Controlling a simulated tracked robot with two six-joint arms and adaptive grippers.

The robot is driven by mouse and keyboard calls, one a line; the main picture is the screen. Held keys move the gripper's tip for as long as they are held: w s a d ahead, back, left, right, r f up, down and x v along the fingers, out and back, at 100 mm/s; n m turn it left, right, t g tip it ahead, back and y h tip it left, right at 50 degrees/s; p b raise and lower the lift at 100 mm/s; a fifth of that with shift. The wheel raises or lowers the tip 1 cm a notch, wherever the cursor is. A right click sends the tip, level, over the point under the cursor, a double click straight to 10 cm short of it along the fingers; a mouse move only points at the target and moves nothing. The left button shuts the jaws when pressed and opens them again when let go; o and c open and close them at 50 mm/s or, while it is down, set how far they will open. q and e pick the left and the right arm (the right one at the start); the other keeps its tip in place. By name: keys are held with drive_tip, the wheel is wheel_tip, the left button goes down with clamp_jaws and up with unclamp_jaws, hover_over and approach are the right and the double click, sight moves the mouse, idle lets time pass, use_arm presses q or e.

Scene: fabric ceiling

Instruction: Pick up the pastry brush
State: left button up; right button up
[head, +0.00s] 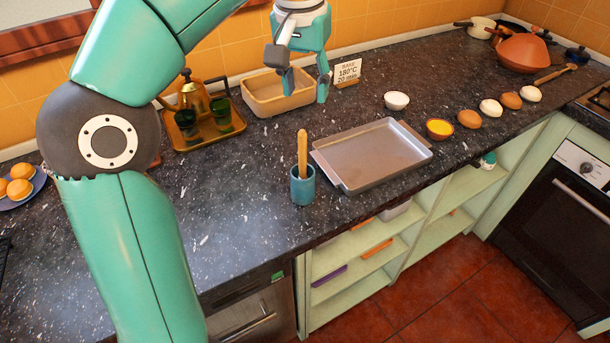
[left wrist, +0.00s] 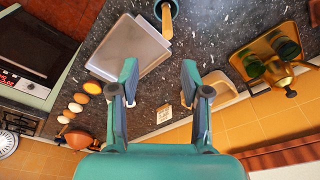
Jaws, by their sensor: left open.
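The pastry brush (head: 302,152) stands handle up in a small blue cup (head: 303,189) near the counter's front edge. Its wooden handle (left wrist: 166,22) and the cup (left wrist: 174,6) also show at the top of the left wrist view. The brush's lower end is hidden in the cup. My left gripper (head: 304,86) is open and empty, pointing down at the back of the counter, apart from the brush and beyond it. In the left wrist view its two fingers (left wrist: 160,80) are spread, with bare counter between them. My right gripper is not in view.
A metal baking tray (head: 378,153) lies right of the cup. A tan loaf dish (head: 278,96) and a sign (head: 347,71) stand behind, near the gripper. A brass tray (head: 190,138) with a teapot and green glasses is left. Bowls and eggs line the right.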

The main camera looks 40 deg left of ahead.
use_arm(q)
drive_tip(key=b, duration=0.2)
approach(303, 148)
wheel_tip(303, 148, down, 5)
drive_tip(key=w, duration=0.2)
drive_tip(key=f, duration=0.2)
drive_tip(key=a+f, duration=0.1)
drive_tip(key=f, duration=0.2)
drive_tip(key=shift+a+f, duration=0.1)
drive_tip(key=shift+a, duration=0.15)
drive_tip(key=shift+w+f, duration=0.2)
drive_tip(key=shift+f, duration=0.3)
clamp_jaws()
